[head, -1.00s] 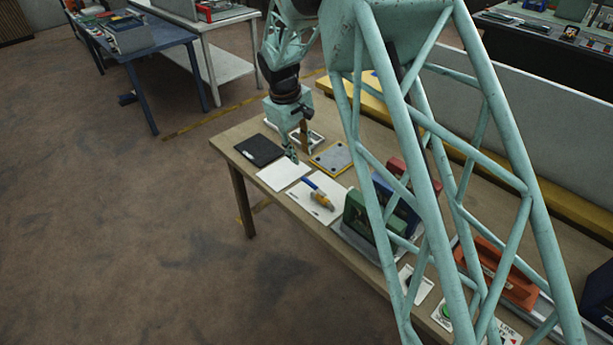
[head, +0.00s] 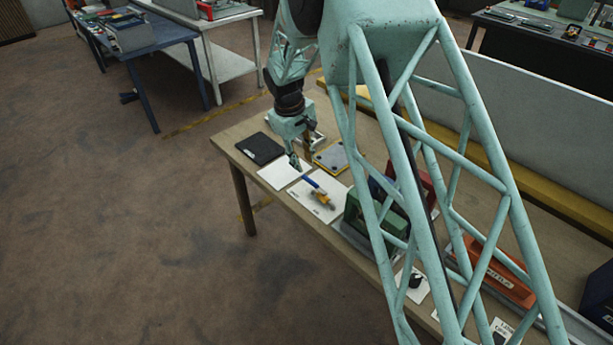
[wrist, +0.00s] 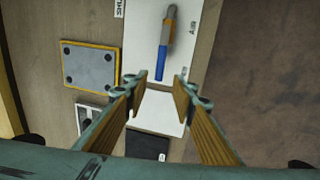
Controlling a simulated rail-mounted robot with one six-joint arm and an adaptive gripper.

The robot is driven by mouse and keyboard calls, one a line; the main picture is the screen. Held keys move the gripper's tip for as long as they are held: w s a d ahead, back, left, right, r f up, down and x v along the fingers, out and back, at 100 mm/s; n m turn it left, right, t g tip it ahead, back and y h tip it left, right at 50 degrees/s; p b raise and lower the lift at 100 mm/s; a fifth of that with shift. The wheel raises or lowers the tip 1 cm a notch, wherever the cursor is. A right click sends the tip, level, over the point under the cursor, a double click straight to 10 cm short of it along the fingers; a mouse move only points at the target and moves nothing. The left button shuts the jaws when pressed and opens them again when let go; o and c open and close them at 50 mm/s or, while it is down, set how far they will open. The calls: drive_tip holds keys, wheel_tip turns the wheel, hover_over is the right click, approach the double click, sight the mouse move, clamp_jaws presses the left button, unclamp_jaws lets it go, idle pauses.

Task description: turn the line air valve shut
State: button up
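The line air valve has a blue lever (head: 311,183) on a brass-yellow body (head: 325,199), mounted on a white plate (head: 323,212). In the wrist view the blue lever (wrist: 162,63) points down the picture from the brass body (wrist: 168,27). The plate there carries the lettering "AIR" at right and a partly cut-off "SHU" label (wrist: 119,8) at upper left. My gripper (head: 296,163) is just up and left of the lever in the head view. In the wrist view its two fingers (wrist: 161,90) are apart with nothing between them, below the lever's free end.
A grey, yellow-edged plate (head: 332,157) lies beside the valve plate; it also shows in the wrist view (wrist: 90,67). A blank white sheet (head: 276,177) and a black pad (head: 260,149) lie to the left. A green case (head: 361,211) stands to the right. Open floor lies in front.

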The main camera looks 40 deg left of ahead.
sight(307, 178)
drive_tip(key=shift+w+d+f, duration=0.1)
drive_tip(key=shift+w+f, duration=0.2)
drive_tip(key=shift+f, duration=1.15)
drive_tip(key=shift+w+a+f, duration=0.1)
drive_tip(key=shift+w+f, duration=0.2)
drive_tip(key=shift+f, duration=1.15)
drive_tip(key=shift+w+d+f, duration=0.1)
drive_tip(key=shift+w+f, duration=0.2)
drive_tip(key=shift+f, duration=1.15)
drive_tip(key=shift+c, duration=0.7)
clamp_jaws()
